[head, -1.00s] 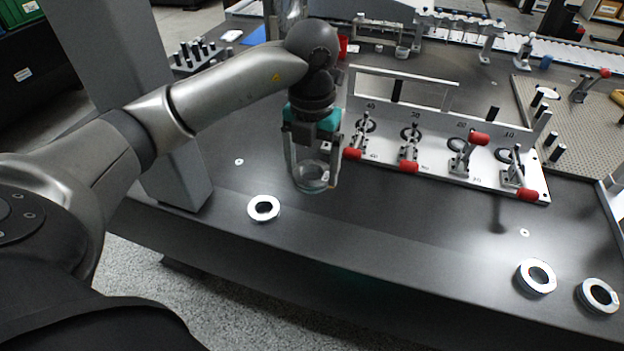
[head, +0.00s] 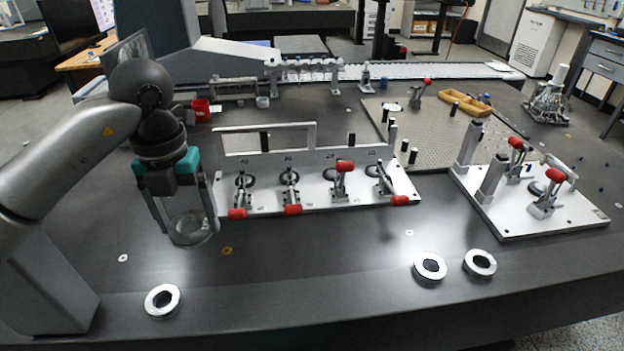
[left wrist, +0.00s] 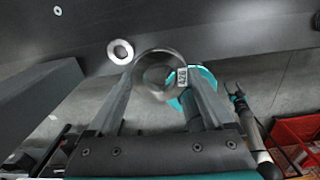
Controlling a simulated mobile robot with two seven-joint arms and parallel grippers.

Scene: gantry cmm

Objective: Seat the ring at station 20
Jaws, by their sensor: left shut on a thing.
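My left gripper (head: 190,236) is shut on a pale, see-through-looking ring (head: 190,228), held above the dark table, left of the clamp fixture. In the left wrist view the held ring (left wrist: 153,62) sits between the fingertips and bears a small printed label. The long white fixture (head: 330,207) has a row of stations with red-handled toggle clamps (head: 291,190) and dark round seats. Its station numbers are too small to read surely. My right gripper is outside the head view; an arm end with a teal band, seemingly mine, shows small in the left wrist view (left wrist: 234,92).
Loose rings lie along the table's front: one at left (head: 152,294), two at right (head: 418,271) (head: 492,269). A second fixture (head: 560,222) with posts and red-handled clamps stands at right. A perforated plate (head: 440,135) lies behind. Table between gripper and front edge is mostly clear.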

